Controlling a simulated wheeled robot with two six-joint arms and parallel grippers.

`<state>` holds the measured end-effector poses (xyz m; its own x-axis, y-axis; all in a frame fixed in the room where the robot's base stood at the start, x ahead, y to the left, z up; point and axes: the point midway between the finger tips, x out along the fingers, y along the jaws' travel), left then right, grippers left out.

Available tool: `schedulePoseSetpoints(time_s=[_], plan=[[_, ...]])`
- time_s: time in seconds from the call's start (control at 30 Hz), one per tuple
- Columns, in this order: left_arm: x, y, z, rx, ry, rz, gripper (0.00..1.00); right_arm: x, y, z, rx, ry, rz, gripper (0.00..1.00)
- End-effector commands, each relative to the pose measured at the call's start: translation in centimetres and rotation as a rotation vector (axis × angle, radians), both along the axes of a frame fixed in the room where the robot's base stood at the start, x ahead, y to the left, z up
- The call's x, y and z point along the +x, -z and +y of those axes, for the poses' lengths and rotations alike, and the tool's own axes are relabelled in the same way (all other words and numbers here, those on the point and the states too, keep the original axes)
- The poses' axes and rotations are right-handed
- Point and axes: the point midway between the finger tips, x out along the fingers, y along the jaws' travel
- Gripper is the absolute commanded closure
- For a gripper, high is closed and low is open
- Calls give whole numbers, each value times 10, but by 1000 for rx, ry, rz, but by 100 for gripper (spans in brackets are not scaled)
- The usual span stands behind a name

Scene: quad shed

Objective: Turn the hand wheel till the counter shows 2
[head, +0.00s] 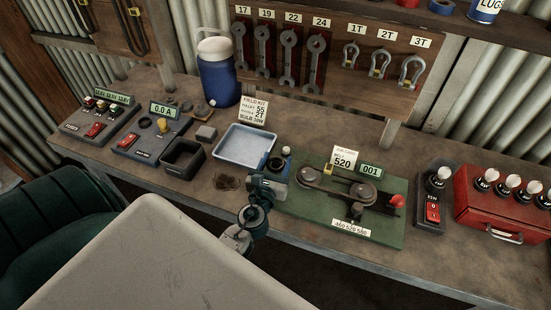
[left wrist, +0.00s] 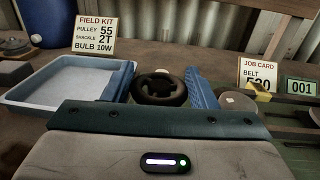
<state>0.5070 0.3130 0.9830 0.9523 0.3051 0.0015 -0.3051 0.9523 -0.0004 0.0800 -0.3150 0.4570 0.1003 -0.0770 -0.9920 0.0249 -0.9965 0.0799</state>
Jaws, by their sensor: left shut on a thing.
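The hand wheel (left wrist: 160,88) is a dark ring with a hub, seen between my left gripper's two blue fingers in the left wrist view. In the head view my left gripper (head: 272,174) is at the left end of the green board (head: 393,236), shut on the wheel and hiding most of it. The counter (head: 370,169) on the board reads 001; it also shows in the left wrist view (left wrist: 301,87). A job card (head: 344,159) beside it reads belt 520. My right gripper is out of view.
A blue-white tray (head: 245,146) and a field kit card (head: 254,109) stand left of the wheel. A black bin (head: 183,158) is farther left. A switch box (head: 433,195) and a red toolbox (head: 502,205) stand to the right.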

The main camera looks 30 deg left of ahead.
Motion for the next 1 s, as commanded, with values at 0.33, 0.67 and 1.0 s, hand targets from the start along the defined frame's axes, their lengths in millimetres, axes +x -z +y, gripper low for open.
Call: schedulePoseSetpoints(time_s=[0.33, 0.67, 1.0], plan=[[1, 2, -1, -3, -292, -1, 71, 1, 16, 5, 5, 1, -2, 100], [1, 1, 0, -1, -451, -1, 71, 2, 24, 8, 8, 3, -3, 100], [0, 0, 0, 0, -496, -1, 71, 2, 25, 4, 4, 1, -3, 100]])
